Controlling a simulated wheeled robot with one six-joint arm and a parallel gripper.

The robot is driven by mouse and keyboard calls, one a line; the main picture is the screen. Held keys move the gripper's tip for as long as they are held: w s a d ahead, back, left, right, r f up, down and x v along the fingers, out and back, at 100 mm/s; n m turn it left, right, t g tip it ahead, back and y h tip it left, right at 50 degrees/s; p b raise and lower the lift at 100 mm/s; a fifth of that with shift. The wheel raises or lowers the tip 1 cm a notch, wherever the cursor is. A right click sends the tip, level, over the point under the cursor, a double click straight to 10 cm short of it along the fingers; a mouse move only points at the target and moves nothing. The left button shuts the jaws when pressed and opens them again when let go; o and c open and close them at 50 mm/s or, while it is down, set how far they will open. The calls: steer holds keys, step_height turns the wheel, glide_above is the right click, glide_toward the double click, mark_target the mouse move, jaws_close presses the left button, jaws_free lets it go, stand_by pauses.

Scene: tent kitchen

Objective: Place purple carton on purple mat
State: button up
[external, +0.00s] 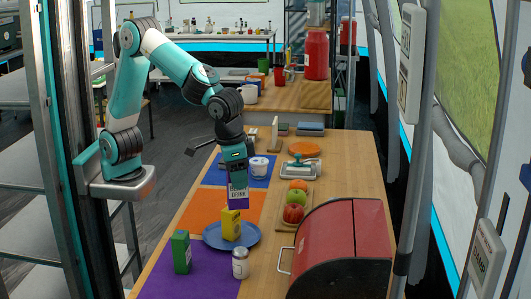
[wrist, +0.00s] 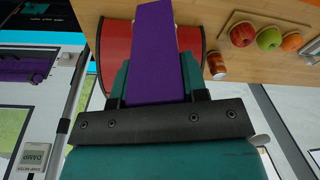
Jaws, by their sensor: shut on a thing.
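My gripper (external: 238,174) is shut on the purple carton (external: 239,199), which has a white label reading "DRINK". The carton hangs upright below the fingers, over the orange mat area, just behind the yellow carton in the external view. I cannot tell its exact height above the table. In the wrist view the purple carton (wrist: 157,45) sits between the two teal fingers of my gripper (wrist: 154,82). The purple mat (external: 203,281) lies at the near left end of the table, in front of the carton. A green carton (external: 181,252) stands on its far left part.
A yellow carton (external: 231,225) stands on a blue plate (external: 251,237). A small jar (external: 240,264) stands by the mat's right edge. A red bread box (external: 340,240) and a fruit tray (external: 283,224) line the right. The mat's near middle looks clear.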

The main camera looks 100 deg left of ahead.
steer(key=s+d+m+b, duration=0.2)
steer(key=s+d+m, duration=0.2)
steer(key=s+d, duration=0.45)
steer(key=shift+h, duration=0.3)
steer(key=f, duration=0.6)
steer(key=f+b, duration=0.1)
steer(key=f, duration=0.6)
steer(key=w+f+b, duration=0.1)
steer(key=f, duration=0.6)
steer(key=shift+d, duration=0.3)
steer(key=shift+f, duration=0.2)
steer(key=o, duration=1)
steer(key=shift+o, duration=0.2)
steer(key=shift+r, duration=0.1)
